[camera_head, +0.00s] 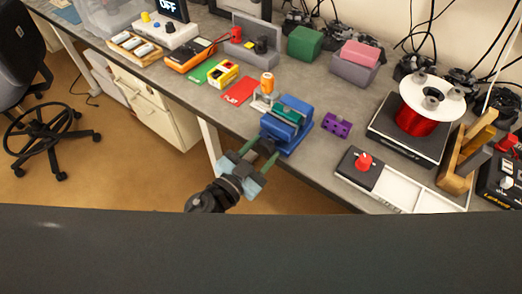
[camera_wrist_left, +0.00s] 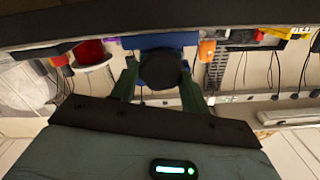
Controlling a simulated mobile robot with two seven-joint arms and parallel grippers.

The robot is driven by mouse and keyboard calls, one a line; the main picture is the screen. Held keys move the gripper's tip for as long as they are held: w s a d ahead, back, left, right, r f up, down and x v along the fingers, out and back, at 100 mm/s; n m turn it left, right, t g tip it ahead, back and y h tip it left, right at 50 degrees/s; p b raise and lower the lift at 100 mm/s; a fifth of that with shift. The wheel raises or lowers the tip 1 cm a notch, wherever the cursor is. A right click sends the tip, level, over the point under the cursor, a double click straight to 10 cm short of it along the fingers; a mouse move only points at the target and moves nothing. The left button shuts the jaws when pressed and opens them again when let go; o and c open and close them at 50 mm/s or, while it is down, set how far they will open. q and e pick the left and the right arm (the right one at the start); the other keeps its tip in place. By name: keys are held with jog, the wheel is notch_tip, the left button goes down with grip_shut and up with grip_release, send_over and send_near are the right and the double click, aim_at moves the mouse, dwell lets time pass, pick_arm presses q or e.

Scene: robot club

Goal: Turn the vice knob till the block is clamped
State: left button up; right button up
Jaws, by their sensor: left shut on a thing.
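The blue vice (camera_head: 296,135) stands at the front edge of the grey workbench, with a teal block (camera_head: 287,114) between its jaws. I cannot tell whether a gap is left beside the block. My left gripper (camera_head: 262,153) reaches up to the front of the vice from below. In the left wrist view, its two green fingers stand on either side of the dark round vice knob (camera_wrist_left: 161,69) and are shut on it. The blue vice body (camera_wrist_left: 158,41) shows behind the knob. My right gripper is not in view.
A purple block with holes (camera_head: 337,125) lies right of the vice. An orange-topped item (camera_head: 267,83) stands behind it, and a red card (camera_head: 238,91) lies to the left. A box with a red knob (camera_head: 364,163) sits further right.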

pick_arm(q)
jog(key=m, duration=0.3)
jog(key=shift+m, duration=0.4)
jog(key=m, duration=0.4)
jog(key=shift+s+d+f+m, duration=0.1)
jog(key=shift+m, duration=0.2)
jog(key=m, duration=0.4)
jog(key=shift+f, duration=0.1)
jog(key=shift+f+m, duration=0.1)
jog(key=shift+m, duration=2.2)
jog(key=o, duration=1)
